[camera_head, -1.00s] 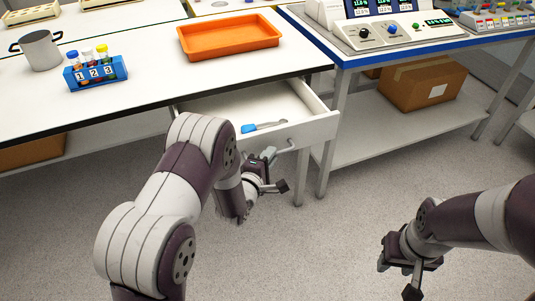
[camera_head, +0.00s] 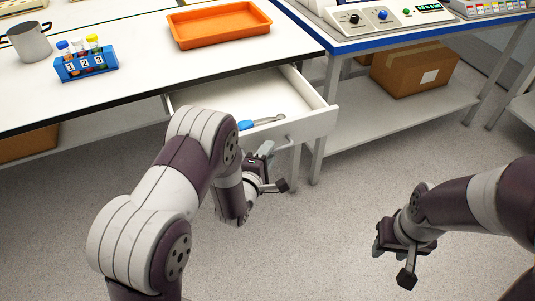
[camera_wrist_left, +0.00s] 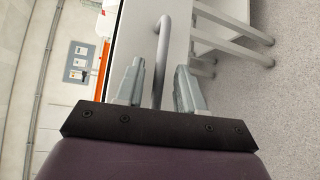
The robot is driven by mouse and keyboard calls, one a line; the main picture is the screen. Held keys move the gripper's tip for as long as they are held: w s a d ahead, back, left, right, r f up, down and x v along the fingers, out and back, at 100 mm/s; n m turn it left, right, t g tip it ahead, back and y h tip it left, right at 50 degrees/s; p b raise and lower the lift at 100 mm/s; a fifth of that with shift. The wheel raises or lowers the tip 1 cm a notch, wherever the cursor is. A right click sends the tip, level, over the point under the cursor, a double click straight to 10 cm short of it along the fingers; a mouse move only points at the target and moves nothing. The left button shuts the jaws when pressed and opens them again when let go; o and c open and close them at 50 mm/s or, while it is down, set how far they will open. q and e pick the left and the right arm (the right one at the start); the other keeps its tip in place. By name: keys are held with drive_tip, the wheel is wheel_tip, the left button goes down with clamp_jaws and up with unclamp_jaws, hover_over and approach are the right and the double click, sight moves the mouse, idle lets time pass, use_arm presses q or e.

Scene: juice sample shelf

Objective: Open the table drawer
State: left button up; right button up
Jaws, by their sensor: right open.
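The table drawer (camera_head: 312,123) is pulled out from under the white table (camera_head: 130,45). Its front is pale, with a grey bar handle (camera_head: 289,143). The handle also shows in the left wrist view (camera_wrist_left: 162,45). My left gripper (camera_head: 272,166) is at the drawer front. In the left wrist view, its fingers (camera_wrist_left: 160,82) stand apart on either side of the handle bar, with gaps showing beside it. My left arm hides part of the drawer. My right gripper (camera_head: 392,258) is open and empty over the floor at right, away from the drawer.
A blue-handled tool (camera_head: 262,121) lies in the drawer. An orange tray (camera_head: 215,28), a blue tube rack (camera_head: 88,65) and a grey pot (camera_head: 30,43) stand on the table. A cardboard box (camera_head: 410,72) sits on the neighbouring bench's lower shelf. The floor in front is clear.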

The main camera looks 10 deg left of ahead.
use_arm(q)
drive_tip(key=v, duration=1.2)
drive_tip(key=shift+s, duration=0.35)
drive_tip(key=shift+a, duration=0.15)
